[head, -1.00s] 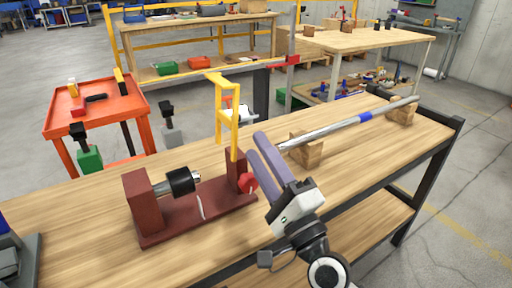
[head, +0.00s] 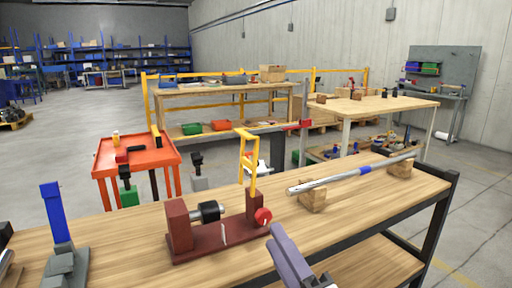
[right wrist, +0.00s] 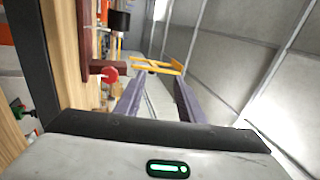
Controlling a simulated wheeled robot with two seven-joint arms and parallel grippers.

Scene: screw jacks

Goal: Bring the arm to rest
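My right gripper (head: 280,236) is at the front edge of the bench, in front of the dark red fixture. In the right wrist view its two purple fingers (right wrist: 160,95) stand apart with nothing between them. The dark red fixture (head: 205,245) stands on the bench with a black cylinder (head: 209,211) and a red knob (head: 263,216). The knob also shows in the right wrist view (right wrist: 110,75), left of the fingers and apart from them. My left gripper is not in view.
A yellow frame (head: 252,165) rises behind the knob. A silver rod with a blue band (head: 328,182) rests on wooden blocks (head: 312,199) on the bench (head: 375,205). A grey block with a blue upright (head: 56,215) stands at left. An orange cart (head: 135,160) stands behind.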

